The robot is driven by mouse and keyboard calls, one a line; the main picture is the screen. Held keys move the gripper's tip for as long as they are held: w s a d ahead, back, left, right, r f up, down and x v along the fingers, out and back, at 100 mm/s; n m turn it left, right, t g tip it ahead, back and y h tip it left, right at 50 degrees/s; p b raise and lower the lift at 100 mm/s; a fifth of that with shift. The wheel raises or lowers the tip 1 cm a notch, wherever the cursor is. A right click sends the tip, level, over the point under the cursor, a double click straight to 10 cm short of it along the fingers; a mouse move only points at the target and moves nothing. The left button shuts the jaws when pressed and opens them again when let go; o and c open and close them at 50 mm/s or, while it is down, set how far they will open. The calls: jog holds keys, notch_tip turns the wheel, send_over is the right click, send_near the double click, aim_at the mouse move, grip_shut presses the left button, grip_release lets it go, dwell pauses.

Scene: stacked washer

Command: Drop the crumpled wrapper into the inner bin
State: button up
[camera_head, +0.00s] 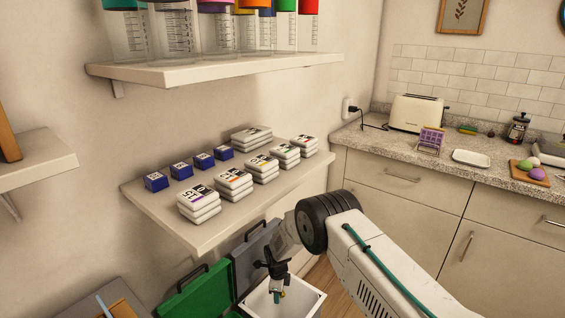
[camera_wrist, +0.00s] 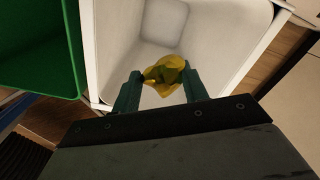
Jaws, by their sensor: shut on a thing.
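My gripper (camera_wrist: 164,88) is shut on the crumpled yellow wrapper (camera_wrist: 168,72), which sits between its two green fingertips in the wrist view. The wrapper shows above the open white inner bin (camera_wrist: 112,50), with the bin's walls and floor behind it. In the head view my gripper (camera_head: 278,290) hangs at the bottom middle over the white bin (camera_head: 312,300). The wrapper is too small there to make out clearly. I cannot tell how far below the bin's rim the fingertips are.
A green bin (camera_wrist: 40,45) stands left of the white bin, with a green lid (camera_head: 205,290) and a grey lid (camera_head: 252,250) raised behind. A shelf (camera_head: 215,232) with white stacks and blue boxes overhangs the area. A counter (camera_head: 480,172) stands to the right.

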jog(key=o, duration=1.1)
jog(key=shift+r, duration=0.1)
notch_tip(320, 180, up, 4)
jog(key=shift+s+f, duration=0.15)
jog(key=shift+f, duration=0.05)
jog(key=s+d, duration=0.2)
jog(key=s, duration=0.5)
jog(key=s+d+r, duration=0.1)
jog(key=s+d, duration=0.1)
jog(key=s, duration=0.6)
jog(key=shift+d, duration=0.25)
jog(key=shift+s, duration=0.1)
